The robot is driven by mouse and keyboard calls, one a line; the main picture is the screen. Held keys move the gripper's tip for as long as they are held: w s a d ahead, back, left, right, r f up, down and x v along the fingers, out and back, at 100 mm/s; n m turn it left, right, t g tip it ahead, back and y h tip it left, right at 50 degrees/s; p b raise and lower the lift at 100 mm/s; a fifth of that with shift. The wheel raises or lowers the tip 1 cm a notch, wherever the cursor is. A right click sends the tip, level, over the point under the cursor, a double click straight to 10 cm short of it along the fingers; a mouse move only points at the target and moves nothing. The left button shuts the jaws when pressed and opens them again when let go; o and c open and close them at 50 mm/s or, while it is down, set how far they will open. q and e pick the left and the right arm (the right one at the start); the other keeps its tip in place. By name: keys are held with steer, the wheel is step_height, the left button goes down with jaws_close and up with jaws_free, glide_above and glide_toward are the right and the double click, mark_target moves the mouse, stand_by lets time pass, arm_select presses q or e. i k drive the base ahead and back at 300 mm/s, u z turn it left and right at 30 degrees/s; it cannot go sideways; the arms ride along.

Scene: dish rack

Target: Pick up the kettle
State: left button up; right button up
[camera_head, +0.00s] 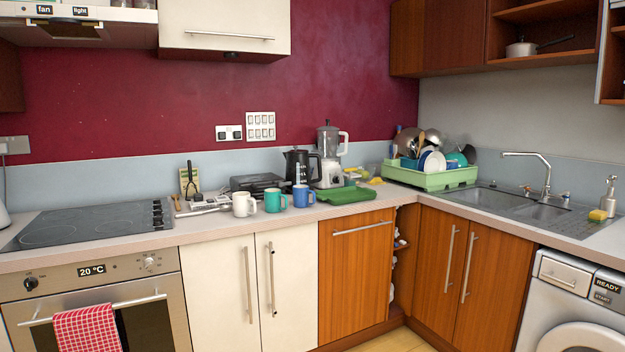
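A dark kettle (297,166) stands upright on the counter, against the back wall and left of the blender (328,158). Its handle is on its right side. Neither of my grippers shows in the head view.
A white mug (244,204) and a teal mug (275,201) stand along the counter (205,228) front, left of the blue mug. A black appliance (257,184) sits left of the kettle. A green dish rack (430,178) fills the corner.

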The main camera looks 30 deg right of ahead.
mark_target(298, 169)
steer(key=z, duration=0.75)
steer(key=i, duration=0.75)
steer(key=z, duration=0.95)
steer(key=i, duration=1.25)
steer(key=u, duration=1)
steer(key=i, duration=0.85)
steer(key=u, duration=0.85)
